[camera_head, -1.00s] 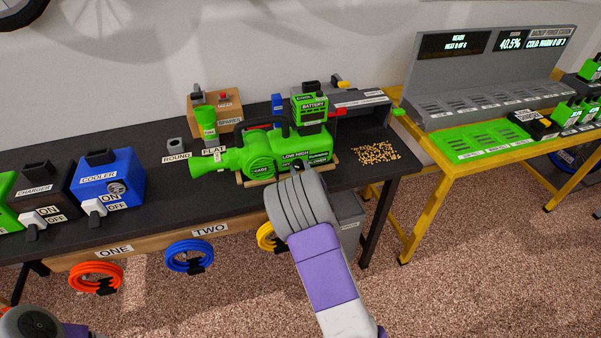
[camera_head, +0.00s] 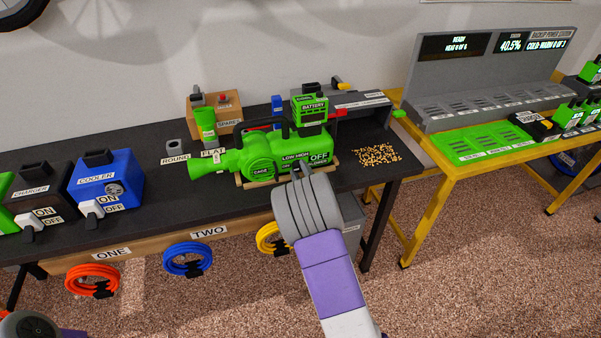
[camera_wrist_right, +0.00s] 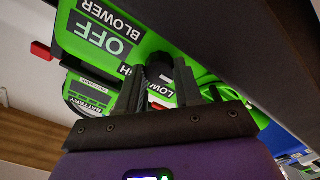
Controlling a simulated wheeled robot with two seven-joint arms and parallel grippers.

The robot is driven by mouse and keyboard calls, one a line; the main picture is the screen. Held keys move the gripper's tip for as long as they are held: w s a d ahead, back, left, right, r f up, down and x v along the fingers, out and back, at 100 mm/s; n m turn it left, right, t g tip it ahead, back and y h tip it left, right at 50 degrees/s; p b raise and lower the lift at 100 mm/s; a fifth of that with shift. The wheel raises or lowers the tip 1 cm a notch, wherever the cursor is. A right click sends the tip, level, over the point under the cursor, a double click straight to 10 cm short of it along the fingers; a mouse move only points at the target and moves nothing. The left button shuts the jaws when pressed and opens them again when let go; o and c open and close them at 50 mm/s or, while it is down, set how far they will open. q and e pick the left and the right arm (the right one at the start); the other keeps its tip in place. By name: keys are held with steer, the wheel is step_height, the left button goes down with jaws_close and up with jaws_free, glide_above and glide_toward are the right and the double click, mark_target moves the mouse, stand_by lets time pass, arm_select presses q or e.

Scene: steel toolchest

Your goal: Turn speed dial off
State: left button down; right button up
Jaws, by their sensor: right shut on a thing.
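The green blower (camera_head: 226,162) stands on the dark workbench, its nozzle pointing left, with LOW, HIGH and OFF labels on its side. My right gripper (camera_head: 301,170) reaches the lower front of the blower, just below these labels, and its wrist hides the dial in the head view. In the right wrist view, the two dark fingers close around the black speed dial (camera_wrist_right: 159,69), beside the large OFF label (camera_wrist_right: 105,38). The dial's pointer direction is hard to make out. My left gripper is outside the view; only part of my left arm shows at the bottom left.
The blue cooler (camera_head: 92,186) and the charger (camera_head: 28,207) stand at the bench's left. A battery (camera_head: 309,106) sits on the blower. Loose pellets (camera_head: 377,155) lie to the right. Coiled hoses hang below the bench front. A yellow-framed table (camera_head: 440,205) stands at the right.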

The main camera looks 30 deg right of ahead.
stand_by(0.3)
steer(key=o, duration=1)
steer(key=shift+o, duration=0.2)
